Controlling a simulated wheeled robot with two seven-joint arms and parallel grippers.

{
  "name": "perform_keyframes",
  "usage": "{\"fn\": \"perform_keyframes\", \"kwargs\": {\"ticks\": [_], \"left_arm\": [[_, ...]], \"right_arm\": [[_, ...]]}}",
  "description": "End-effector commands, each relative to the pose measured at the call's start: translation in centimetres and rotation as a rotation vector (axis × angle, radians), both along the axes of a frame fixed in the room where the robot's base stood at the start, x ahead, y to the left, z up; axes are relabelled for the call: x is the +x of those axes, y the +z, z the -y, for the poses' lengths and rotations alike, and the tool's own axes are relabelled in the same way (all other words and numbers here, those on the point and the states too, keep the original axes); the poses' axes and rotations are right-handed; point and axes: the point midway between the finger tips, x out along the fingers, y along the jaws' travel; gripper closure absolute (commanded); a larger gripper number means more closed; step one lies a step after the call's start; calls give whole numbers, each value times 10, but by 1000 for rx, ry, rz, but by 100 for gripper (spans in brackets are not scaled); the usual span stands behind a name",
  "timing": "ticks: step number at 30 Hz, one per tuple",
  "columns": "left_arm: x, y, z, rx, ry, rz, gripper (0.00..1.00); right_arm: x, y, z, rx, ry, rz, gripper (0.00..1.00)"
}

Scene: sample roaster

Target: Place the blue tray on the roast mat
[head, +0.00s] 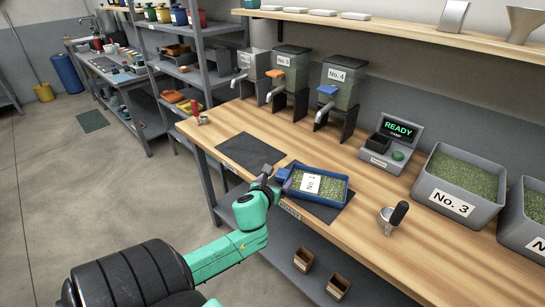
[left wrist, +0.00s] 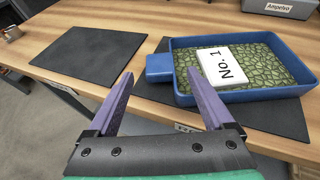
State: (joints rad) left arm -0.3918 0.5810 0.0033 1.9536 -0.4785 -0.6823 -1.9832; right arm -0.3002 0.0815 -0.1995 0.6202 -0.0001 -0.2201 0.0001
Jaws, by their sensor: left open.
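The blue tray (head: 322,200), filled with green beans and bearing a white "No. 1" card (head: 310,184), sits on the right-hand dark mat (head: 326,213). Its blue handle (left wrist: 158,68) points left. A second dark mat (head: 250,151) to its left is bare. Small labels are on the table edge by the mats; I cannot read which is the roast mat. My left gripper (left wrist: 160,84) is open and empty; its purple fingers are spread on either side of the handle's near end, apart from it. It also shows at the tray's left in the head view (head: 277,180). My right gripper is out of view.
Behind stand dispensers, one marked No. 4 (head: 341,88). To the right are a READY scale (head: 392,140), a dark-handled scoop (head: 393,217) and a grey No. 3 bin (head: 455,190).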

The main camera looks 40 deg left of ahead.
Motion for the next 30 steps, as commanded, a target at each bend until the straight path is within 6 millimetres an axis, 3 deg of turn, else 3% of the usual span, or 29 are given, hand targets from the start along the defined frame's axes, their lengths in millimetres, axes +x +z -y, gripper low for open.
{"fn": "perform_keyframes", "kwargs": {"ticks": [4, 9, 26, 28, 30], "left_arm": [[-29, 11, 13, -1, 0, -4, 14], [-46, 20, 20, -1, 0, -1, 14], [-47, 21, 20, -4, 3, 1, 14], [-49, 18, 21, -60, 37, 9, 14], [-57, 8, 23, -230, 139, 33, 14]], "right_arm": [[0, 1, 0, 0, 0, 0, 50], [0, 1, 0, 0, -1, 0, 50], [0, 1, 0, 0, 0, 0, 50], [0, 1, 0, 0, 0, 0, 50], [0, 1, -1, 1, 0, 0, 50]]}}
